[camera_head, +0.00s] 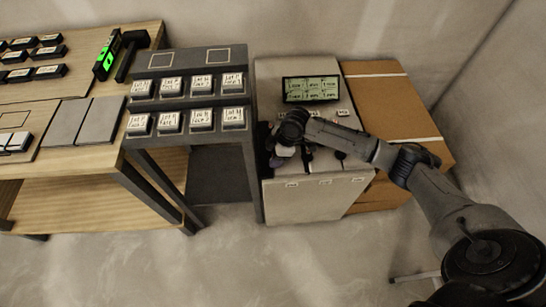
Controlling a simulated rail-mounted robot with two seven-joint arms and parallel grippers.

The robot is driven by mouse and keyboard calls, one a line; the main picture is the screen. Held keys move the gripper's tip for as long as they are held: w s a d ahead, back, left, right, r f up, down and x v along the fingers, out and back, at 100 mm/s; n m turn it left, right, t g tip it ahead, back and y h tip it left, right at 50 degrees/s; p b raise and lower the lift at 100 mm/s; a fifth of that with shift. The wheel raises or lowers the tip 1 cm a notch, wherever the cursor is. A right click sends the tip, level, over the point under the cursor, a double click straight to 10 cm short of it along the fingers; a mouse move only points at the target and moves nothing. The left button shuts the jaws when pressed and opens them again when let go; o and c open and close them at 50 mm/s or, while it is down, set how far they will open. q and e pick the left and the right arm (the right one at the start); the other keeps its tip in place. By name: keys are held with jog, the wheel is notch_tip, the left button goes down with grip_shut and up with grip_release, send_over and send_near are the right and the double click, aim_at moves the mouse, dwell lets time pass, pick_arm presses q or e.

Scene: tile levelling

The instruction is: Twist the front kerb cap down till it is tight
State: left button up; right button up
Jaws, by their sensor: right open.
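My right arm reaches in from the right, and my right gripper (277,156) is over the left part of the light grey cabinet (315,205). The gripper is open and small in the picture, and my wrist covers part of the cabinet top around it. A pale rounded piece (285,151) shows beside the gripper; I cannot tell whether they touch. I cannot pick out the front kerb cap with certainty; it may be hidden by my wrist. My left gripper is not in view.
The cabinet carries a lit green screen (310,89). A dark stand (191,58) left of it holds labelled blocks in two rows. A wooden bench (75,165) at left bears grey tiles (68,121), a green level (106,55) and a black mallet (131,50). A cardboard box (392,98) stands right.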

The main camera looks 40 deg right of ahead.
jog(key=shift+w+a+f, duration=0.1)
jog(key=shift+f, duration=0.2)
jog(key=c, duration=0.9)
jog(key=shift+r, duration=0.15)
jog(key=shift+c, duration=0.2)
jog(key=m+p, duration=0.2)
jog(key=p, duration=0.4)
jog(key=shift+r+m+t+h, duration=0.15)
jog(key=shift+m+t+h, duration=0.15)
jog(key=shift+t, duration=0.1)
jog(key=shift+f+m+p, duration=0.2)
jog(key=shift+m+p, duration=0.1)
jog(key=shift+p, duration=0.3)
jog(key=o, duration=0.9)
jog(key=shift+f, duration=0.1)
jog(key=shift+o, duration=0.2)
